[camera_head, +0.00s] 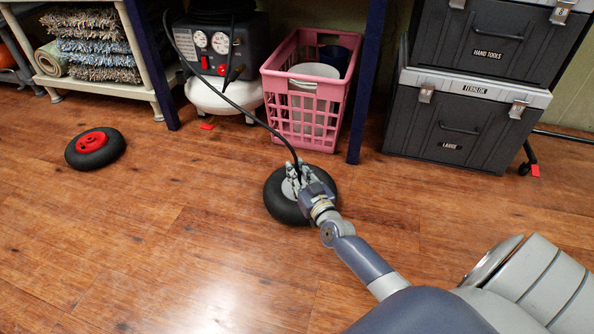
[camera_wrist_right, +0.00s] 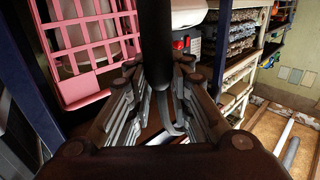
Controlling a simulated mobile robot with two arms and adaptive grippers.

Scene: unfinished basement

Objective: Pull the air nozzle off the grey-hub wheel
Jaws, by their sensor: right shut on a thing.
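The grey-hub wheel (camera_head: 284,207) lies on the wood floor in the middle of the head view, its black tyre partly hidden by my right gripper (camera_head: 303,177). A bit of the grey hub (camera_head: 288,188) shows beside the fingers. The black air hose (camera_head: 262,122) runs from the compressor (camera_head: 222,45) down to my right gripper, which is shut on the air nozzle at the hub. The nozzle is mostly hidden by the fingers. In the right wrist view the dark hose (camera_wrist_right: 154,45) runs down between the fingers (camera_wrist_right: 160,95). My left gripper is out of view.
A red-hub wheel (camera_head: 95,147) lies on the floor at the left. A pink basket (camera_head: 310,88) stands behind the grey-hub wheel, beside a blue table leg (camera_head: 366,82). Stacked grey tool boxes (camera_head: 455,125) stand at the right. The floor at front left is clear.

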